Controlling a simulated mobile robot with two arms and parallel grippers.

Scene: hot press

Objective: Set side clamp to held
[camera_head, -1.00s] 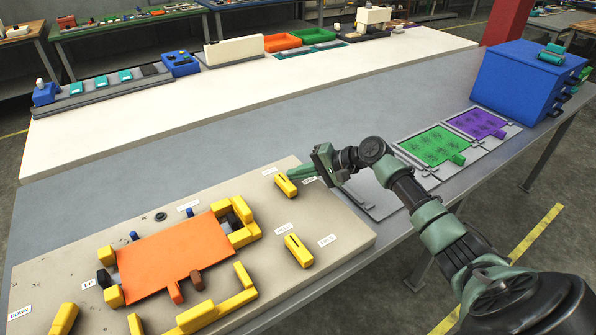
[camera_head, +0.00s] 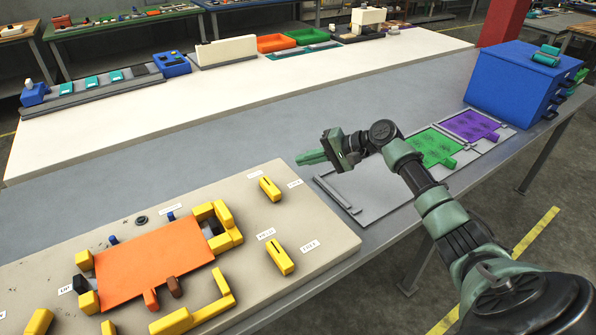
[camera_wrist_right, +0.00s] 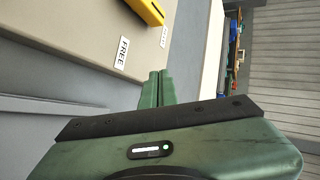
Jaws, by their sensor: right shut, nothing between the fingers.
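Two small yellow levers, each with a dark slot, sit on the right part of the beige board (camera_head: 215,265). The back yellow lever (camera_head: 270,188) lies between two white labels, too small to read in the head view. The front yellow lever (camera_head: 280,258) also has a label on each side. I cannot tell from the pictures which one is the side clamp. My right gripper (camera_head: 308,157) is shut and empty, beyond the board's back right corner and apart from the back lever. The right wrist view shows its closed fingers (camera_wrist_right: 158,78) near a FREE label (camera_wrist_right: 122,52) and a yellow lever (camera_wrist_right: 148,10).
An orange plate (camera_head: 155,262) lies on the board among yellow blocks. Right of the board are a grey tray (camera_head: 372,195), a green plate (camera_head: 432,146), a purple plate (camera_head: 470,126) and a blue box (camera_head: 520,80). The grey table behind the board is clear.

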